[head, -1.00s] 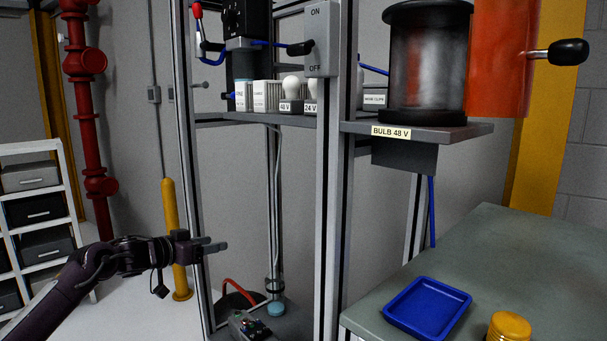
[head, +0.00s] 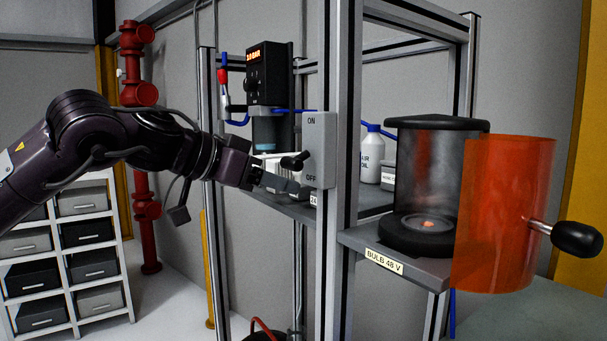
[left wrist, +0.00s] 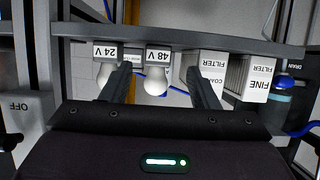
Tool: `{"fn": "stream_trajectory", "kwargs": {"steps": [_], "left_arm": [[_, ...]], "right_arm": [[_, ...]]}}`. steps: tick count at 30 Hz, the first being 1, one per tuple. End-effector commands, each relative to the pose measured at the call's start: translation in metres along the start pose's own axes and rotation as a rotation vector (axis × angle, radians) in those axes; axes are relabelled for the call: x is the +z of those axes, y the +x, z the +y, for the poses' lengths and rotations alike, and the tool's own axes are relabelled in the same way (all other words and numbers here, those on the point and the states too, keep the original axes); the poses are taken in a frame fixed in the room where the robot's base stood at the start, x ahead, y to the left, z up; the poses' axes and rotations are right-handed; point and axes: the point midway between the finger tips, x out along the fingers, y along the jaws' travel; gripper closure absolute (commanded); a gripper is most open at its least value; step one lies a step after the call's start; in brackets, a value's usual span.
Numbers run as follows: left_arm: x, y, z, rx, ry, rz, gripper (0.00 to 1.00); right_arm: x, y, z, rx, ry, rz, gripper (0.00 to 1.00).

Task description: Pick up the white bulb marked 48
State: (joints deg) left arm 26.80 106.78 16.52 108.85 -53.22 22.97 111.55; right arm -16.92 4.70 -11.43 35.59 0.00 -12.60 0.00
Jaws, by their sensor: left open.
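The white bulb marked 48 (left wrist: 156,85) shows in the left wrist view, in its box-shaped holder labelled 48 V (left wrist: 159,57); that view is upside down. My left gripper (left wrist: 160,72) is open, with one finger on each side of this bulb and visible gaps between. Whether the fingers reach its full depth I cannot tell. The bulb marked 24 V (left wrist: 106,74) is just left of it, close to the left finger. In the head view my left gripper (head: 278,182) is at the shelf behind the ON/OFF box, and the 48 bulb is hidden. My right gripper is not in view.
The ON/OFF switch box (head: 320,150) and frame post (head: 343,110) stand close by the gripper. Filter boxes (left wrist: 205,65) are beside the right finger. A glass chamber (head: 433,175) with an orange shield (head: 500,215) stands on the shelf labelled BULB 48 V (head: 385,261).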

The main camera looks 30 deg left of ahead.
Motion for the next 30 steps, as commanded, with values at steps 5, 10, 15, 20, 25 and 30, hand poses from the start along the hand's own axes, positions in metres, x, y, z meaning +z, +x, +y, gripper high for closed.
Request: {"fn": "stream_trajectory", "kwargs": {"steps": [5, 10, 15, 20, 25, 30], "left_arm": [[-0.007, 0.023, 0.001, 0.003, -0.002, -0.005, 0.45], [-0.004, 0.04, 0.0, 0.002, -0.001, -0.003, 0.45], [-0.003, 0.043, 0.0, 0.001, 0.0, 0.001, 0.45], [-0.003, 0.043, 0.0, 0.001, 0.0, 0.001, 0.53], [-0.003, 0.043, 0.0, 0.001, 0.0, 0.001, 0.76], [-0.003, 0.043, 0.0, 0.001, 0.001, 0.001, 0.94]], "right_arm": [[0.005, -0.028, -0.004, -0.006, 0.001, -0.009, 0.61], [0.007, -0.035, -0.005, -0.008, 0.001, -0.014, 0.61], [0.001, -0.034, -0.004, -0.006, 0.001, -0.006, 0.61], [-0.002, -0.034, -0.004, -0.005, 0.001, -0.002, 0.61], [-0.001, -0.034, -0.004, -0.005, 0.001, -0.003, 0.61], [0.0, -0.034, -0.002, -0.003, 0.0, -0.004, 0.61]]}}
